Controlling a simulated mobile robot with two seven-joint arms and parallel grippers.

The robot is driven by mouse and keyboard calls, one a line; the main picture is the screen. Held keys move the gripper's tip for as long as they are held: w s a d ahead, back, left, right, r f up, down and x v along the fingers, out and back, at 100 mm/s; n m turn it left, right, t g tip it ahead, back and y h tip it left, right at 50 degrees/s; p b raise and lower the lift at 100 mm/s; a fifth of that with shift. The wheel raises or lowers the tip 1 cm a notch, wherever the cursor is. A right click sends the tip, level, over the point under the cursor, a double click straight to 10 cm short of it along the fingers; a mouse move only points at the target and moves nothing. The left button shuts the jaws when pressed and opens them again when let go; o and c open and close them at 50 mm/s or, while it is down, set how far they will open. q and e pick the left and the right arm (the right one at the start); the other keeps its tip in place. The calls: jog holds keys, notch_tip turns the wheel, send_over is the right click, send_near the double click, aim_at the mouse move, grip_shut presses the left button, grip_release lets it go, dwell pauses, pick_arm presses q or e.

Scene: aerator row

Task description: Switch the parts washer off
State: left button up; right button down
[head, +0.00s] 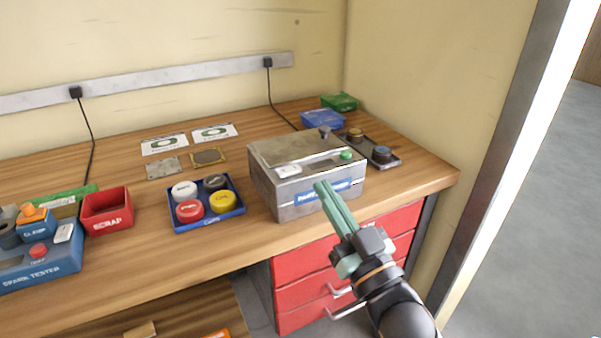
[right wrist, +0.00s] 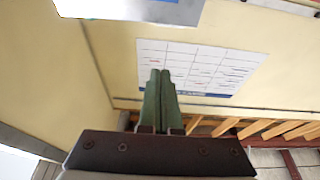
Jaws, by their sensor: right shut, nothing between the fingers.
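The parts washer (head: 268,188) is a grey metal box at the right of the bench, with a blue label on its front that my gripper partly covers. On its top are a white switch-like piece (head: 288,171), a green button or lamp (head: 346,155) and a dark knob (head: 324,132) at the back. My right gripper (head: 321,186) has green fingers, shut and empty, in front of the washer's front face; I cannot tell whether they touch it. The fingers also show in the right wrist view (right wrist: 159,76). My left gripper is out of view.
Left of the washer are a blue tray (head: 180,225) of round colored caps, a red scrap bin (head: 106,226) and a blue spark tester (head: 45,275). A dark tray (head: 388,163) with two knobs stands right. Red drawers (head: 300,272) are below.

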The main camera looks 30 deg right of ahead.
notch_tip(320, 180, up, 3)
jog(key=p, duration=0.2)
send_over(300, 179)
jog(key=shift+r, duration=0.2)
notch_tip(300, 179, down, 3)
jog(key=shift+w+b, duration=0.1)
jog(key=shift+b, duration=0.75)
jog(key=shift+f, duration=0.5)
jog(key=shift+d+f, duration=0.1)
